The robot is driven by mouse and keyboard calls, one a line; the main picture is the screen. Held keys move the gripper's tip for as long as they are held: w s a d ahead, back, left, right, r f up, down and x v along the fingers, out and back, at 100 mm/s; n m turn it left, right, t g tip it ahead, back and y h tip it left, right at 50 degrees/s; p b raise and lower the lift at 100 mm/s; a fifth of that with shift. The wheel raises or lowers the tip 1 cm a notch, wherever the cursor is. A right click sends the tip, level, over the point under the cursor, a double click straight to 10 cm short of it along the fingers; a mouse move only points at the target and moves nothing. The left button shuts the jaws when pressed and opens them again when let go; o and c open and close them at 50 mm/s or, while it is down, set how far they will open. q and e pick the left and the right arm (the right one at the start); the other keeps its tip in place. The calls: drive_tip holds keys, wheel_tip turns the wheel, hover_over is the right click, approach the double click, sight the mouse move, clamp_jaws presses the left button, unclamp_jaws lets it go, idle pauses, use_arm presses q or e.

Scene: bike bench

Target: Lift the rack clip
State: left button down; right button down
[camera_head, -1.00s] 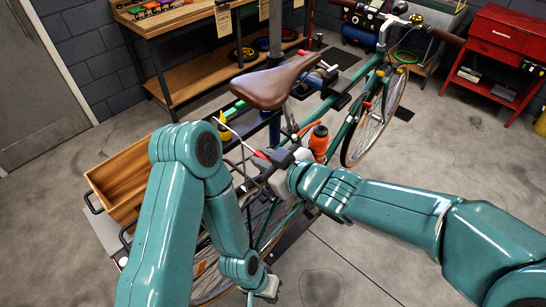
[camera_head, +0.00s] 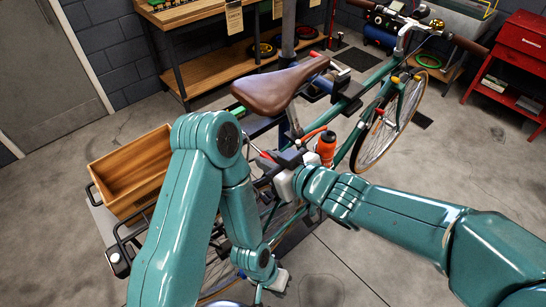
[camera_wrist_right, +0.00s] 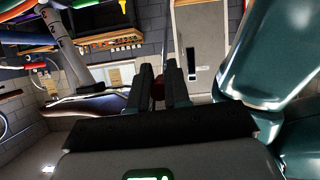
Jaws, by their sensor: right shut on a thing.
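My right gripper (camera_head: 270,157) is in the middle of the head view, behind the saddle, closed on a small red part that I take to be the rack clip (camera_head: 264,155). In the right wrist view, the two dark fingers (camera_wrist_right: 160,85) hold a dark red piece (camera_wrist_right: 158,90) between them. A thin rod shows beside the red part; the rest of the clip is hidden behind my left arm. My left gripper (camera_head: 271,282) hangs low beside the rear wheel; its jaws are too small and turned away to read.
A green bicycle with a brown saddle (camera_head: 280,88) and orange bottle (camera_head: 326,148) stands just beyond my right gripper. An open wooden crate (camera_head: 128,172) is at the left. A workbench (camera_head: 215,68) and red cabinet (camera_head: 510,48) stand behind.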

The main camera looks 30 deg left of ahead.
drive_tip(key=shift+w+r, duration=0.15)
drive_tip(key=shift+r, duration=0.4)
drive_tip(key=c, duration=1.3)
unclamp_jaws()
drive_tip(key=shift+o, duration=1)
drive_tip(key=shift+a+f, duration=0.1)
drive_tip(key=shift+f, duration=0.15)
drive_tip(key=v, duration=1.6)
drive_tip(key=shift+d, duration=0.3)
drive_tip(key=shift+f, duration=0.1)
